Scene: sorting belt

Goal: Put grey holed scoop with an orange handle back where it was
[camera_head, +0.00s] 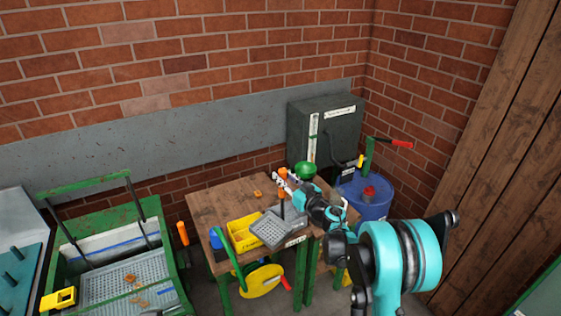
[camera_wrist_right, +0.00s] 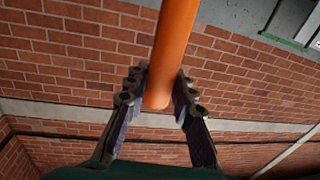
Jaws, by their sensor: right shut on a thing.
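The grey holed scoop (camera_head: 270,229) shows in the head view at the front right of the wooden table, beside the yellow bin. Its orange handle (camera_head: 281,194) stands up from it toward my right gripper (camera_head: 284,178). In the right wrist view the orange handle (camera_wrist_right: 173,60) runs between the two fingers of my right gripper (camera_wrist_right: 160,92), which is shut on it. I cannot tell whether the scoop touches the table. My left gripper is not in view.
The wooden table (camera_head: 222,204) holds a yellow bin (camera_head: 240,238), a blue item (camera_head: 215,238) and a green round thing (camera_head: 305,169). A blue drum (camera_head: 372,207) stands at the right, a dark cabinet (camera_head: 345,120) behind. A green-framed perforated tray (camera_head: 105,288) is at the left.

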